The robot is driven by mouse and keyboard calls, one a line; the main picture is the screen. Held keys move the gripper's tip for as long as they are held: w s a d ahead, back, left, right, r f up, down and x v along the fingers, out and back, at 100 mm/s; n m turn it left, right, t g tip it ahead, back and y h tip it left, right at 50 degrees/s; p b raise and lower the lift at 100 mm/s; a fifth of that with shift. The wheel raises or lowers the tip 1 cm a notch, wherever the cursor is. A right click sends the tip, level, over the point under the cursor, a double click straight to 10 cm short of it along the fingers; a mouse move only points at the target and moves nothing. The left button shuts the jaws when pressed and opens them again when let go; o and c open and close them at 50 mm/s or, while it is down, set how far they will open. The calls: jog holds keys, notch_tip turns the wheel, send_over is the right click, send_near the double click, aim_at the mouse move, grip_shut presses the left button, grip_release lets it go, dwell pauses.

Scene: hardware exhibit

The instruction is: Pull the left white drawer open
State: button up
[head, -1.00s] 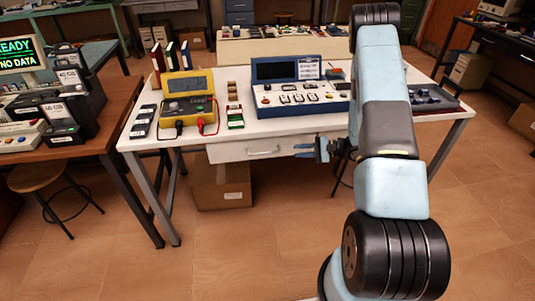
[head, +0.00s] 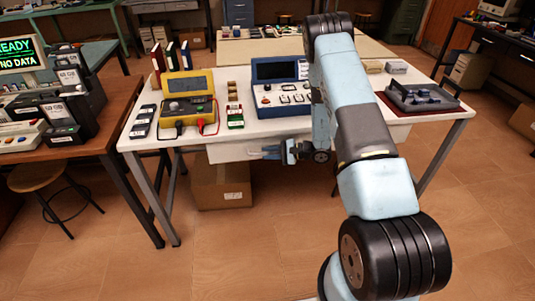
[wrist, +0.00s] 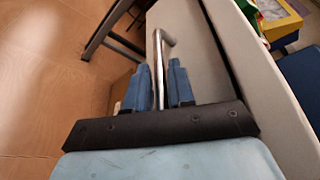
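The left white drawer (head: 225,153) sits under the front edge of the white table and looks closed. Its metal bar handle (wrist: 159,50) shows in the wrist view, running between my two blue fingers. My gripper (head: 279,150) is at the right part of the drawer front in the head view. In the wrist view my gripper (wrist: 160,88) is open, with a finger on each side of the handle. Small gaps seem to show beside the bar; I cannot tell if either finger touches it. My arm hides the table's middle right and part of its front edge.
On the white table (head: 240,138) stand a yellow meter (head: 188,97), a blue console (head: 280,88) and a grey tray (head: 422,98). A cardboard box (head: 220,186) is on the floor below the drawer. The floor in front is clear.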

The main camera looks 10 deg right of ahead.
jog(key=shift+w+a+f, duration=0.1)
jog(key=shift+a, duration=0.25)
grip_shut()
dwell(0.3)
